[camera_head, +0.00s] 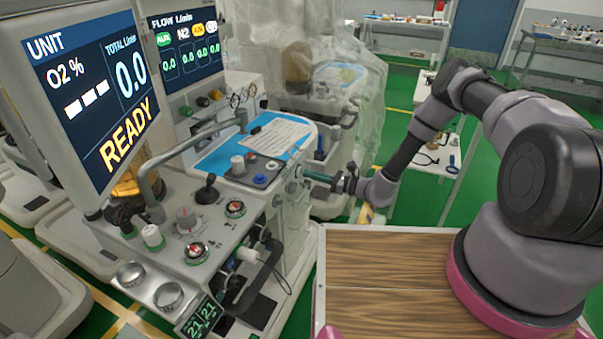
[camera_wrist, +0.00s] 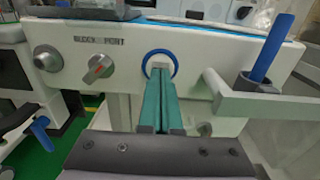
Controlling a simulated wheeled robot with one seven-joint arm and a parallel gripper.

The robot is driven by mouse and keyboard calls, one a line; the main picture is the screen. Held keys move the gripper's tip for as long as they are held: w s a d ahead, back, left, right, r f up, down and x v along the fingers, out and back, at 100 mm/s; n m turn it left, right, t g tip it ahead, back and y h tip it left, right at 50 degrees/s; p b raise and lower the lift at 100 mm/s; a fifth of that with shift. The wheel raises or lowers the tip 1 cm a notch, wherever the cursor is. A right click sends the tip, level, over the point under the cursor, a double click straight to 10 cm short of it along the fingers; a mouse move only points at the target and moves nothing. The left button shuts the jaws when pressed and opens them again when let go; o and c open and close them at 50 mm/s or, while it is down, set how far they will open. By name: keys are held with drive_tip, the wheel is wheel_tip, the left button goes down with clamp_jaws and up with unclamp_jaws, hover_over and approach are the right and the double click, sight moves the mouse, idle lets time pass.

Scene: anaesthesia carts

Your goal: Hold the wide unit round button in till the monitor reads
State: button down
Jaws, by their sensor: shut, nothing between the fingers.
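The wide unit (camera_head: 255,215) stands left of my arm, its side panel facing my gripper. In the wrist view a round button with a blue ring (camera_wrist: 147,61) sits on the white panel (camera_wrist: 215,70). My gripper (camera_wrist: 161,70) is shut and empty, with its teal fingertips in front of the ring's centre and hiding most of the button face. I cannot tell whether they touch it or press it in. In the head view my gripper (camera_head: 307,174) points left at the unit's side. The monitor (camera_head: 85,85) shows UNIT, dashes under O2 %, 0.0 and a yellow READY.
A silver knob (camera_wrist: 98,68) and a round metal fitting (camera_wrist: 47,58) sit left of the button. A white rail (camera_wrist: 255,103) and a blue-handled item (camera_wrist: 272,48) are close on the right. A second screen (camera_head: 188,45) shows flow values.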

drive_tip(key=shift+x, duration=0.8)
idle(1.5)
idle(0.4)
drive_tip(key=v, duration=0.8)
idle(0.4)
drive_tip(key=shift+r, duration=0.1)
